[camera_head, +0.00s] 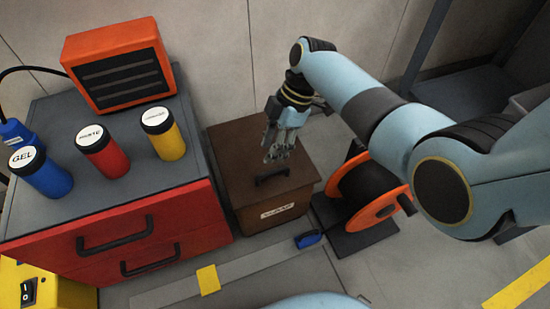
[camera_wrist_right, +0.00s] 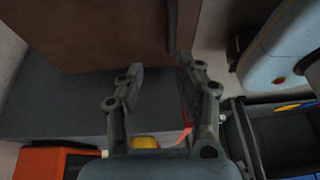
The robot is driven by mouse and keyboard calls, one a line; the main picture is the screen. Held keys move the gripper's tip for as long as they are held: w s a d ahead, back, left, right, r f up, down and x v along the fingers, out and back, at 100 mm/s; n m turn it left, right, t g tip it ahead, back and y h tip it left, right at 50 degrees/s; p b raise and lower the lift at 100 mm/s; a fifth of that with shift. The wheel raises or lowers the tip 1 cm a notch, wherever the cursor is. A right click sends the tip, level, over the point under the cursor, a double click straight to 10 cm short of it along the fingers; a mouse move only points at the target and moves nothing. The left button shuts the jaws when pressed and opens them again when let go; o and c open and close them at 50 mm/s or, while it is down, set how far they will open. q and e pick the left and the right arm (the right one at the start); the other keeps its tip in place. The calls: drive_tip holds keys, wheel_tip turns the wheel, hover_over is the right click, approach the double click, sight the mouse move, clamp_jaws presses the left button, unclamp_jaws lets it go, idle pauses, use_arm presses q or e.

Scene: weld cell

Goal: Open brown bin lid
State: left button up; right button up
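The brown bin (camera_head: 241,193) stands on the floor in the middle of the head view, with a label on its front. Its brown lid looks shut and carries a black handle (camera_head: 272,175) near the front edge. My right gripper (camera_head: 278,155) hangs over the lid, just behind the handle in the picture. In the right wrist view the fingers of my right gripper (camera_wrist_right: 160,72) are apart with nothing between them. The handle (camera_wrist_right: 172,25) shows beyond the fingertips there, against the brown lid (camera_wrist_right: 95,30). My left gripper is not in view.
A red drawer cabinet (camera_head: 110,238) stands left of the bin, with blue, red and yellow canisters and an orange vented box (camera_head: 118,65) on top. An orange-flanged reel (camera_head: 368,190) stands close on the right. A wall is behind.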

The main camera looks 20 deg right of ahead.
drive_tip(key=shift+s+f+t, duration=0.3)
drive_tip(key=shift+s+f, duration=0.1)
drive_tip(key=shift+f, duration=0.25)
